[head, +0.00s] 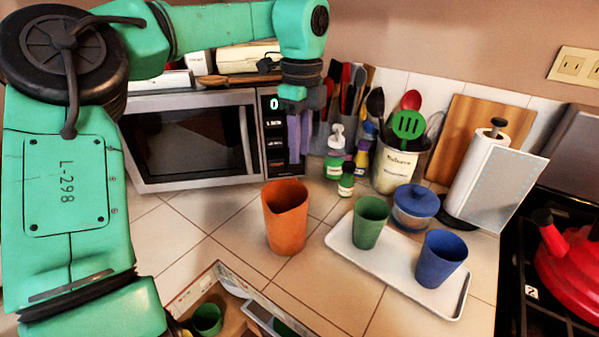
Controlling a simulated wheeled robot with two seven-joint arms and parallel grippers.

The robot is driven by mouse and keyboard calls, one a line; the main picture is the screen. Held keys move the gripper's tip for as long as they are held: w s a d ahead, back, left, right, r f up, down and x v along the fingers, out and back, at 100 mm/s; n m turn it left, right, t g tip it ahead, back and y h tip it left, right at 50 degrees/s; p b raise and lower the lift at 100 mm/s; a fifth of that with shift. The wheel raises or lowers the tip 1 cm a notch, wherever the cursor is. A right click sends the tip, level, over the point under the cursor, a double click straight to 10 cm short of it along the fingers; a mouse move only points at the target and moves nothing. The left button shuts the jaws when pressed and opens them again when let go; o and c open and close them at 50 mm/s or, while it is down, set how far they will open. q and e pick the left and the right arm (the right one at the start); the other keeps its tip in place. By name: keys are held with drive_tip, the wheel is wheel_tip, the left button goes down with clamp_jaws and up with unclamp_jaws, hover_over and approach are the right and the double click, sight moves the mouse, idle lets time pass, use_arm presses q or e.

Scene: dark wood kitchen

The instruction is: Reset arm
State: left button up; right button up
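My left arm is green and comes in from the left, reaching across above the microwave (190,140). My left gripper (299,135), with purple fingers, points down in front of the right edge of the microwave's control panel. Its two fingers look close together, and I cannot tell whether there is a gap between them. I see nothing held below the fingertips. The microwave door is shut. My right gripper is not in view.
An orange cup (286,222) stands on the tiled counter. A white tray (375,270) bears a green cup (370,222) and a blue cup (440,258).

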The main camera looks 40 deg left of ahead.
use_arm(q)
drive_tip(key=shift+r, duration=0.3)
